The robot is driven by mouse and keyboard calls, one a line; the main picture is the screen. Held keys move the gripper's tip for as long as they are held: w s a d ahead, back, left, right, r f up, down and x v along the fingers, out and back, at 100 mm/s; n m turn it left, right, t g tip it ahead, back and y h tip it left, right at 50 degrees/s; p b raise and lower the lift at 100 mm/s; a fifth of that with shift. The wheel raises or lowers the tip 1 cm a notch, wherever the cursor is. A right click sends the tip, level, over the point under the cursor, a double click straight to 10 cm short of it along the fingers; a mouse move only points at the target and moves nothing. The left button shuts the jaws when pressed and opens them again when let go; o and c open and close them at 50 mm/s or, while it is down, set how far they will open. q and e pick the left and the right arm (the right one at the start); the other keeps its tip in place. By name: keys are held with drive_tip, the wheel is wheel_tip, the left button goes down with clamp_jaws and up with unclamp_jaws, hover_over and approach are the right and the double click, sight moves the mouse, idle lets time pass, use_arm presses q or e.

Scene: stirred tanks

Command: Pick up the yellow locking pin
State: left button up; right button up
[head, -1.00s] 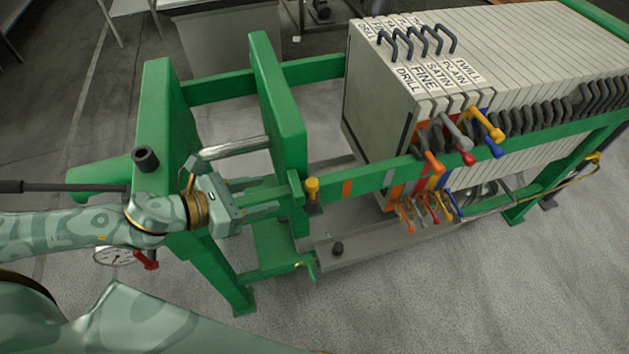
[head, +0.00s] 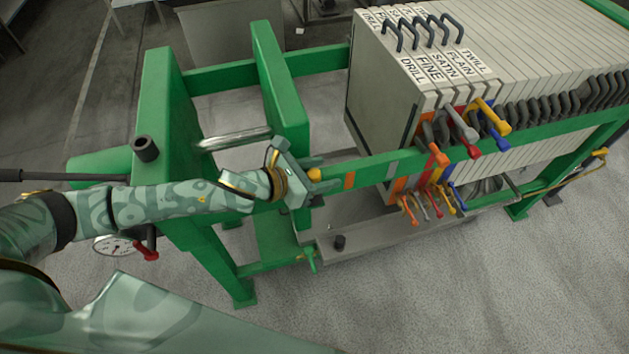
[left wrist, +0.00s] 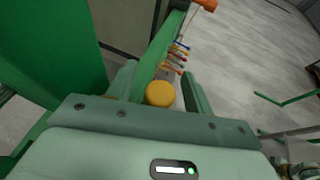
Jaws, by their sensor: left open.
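The yellow locking pin (head: 314,174) stands on the green side rail of the press, its round head up. In the head view my left gripper (head: 320,180) is right at the pin and hides its lower part. In the left wrist view the pin's round yellow head (left wrist: 160,94) lies between the two fingers of my left gripper (left wrist: 162,84), which are open. Gaps show beside the head, and I see no grip on it. My right gripper is not in view.
The green rail (head: 362,172) runs right to a stack of pale filter plates (head: 385,90) with coloured handles. Open floor lies in front.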

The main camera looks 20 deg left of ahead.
use_arm(q)
drive_tip(key=c, duration=1.1)
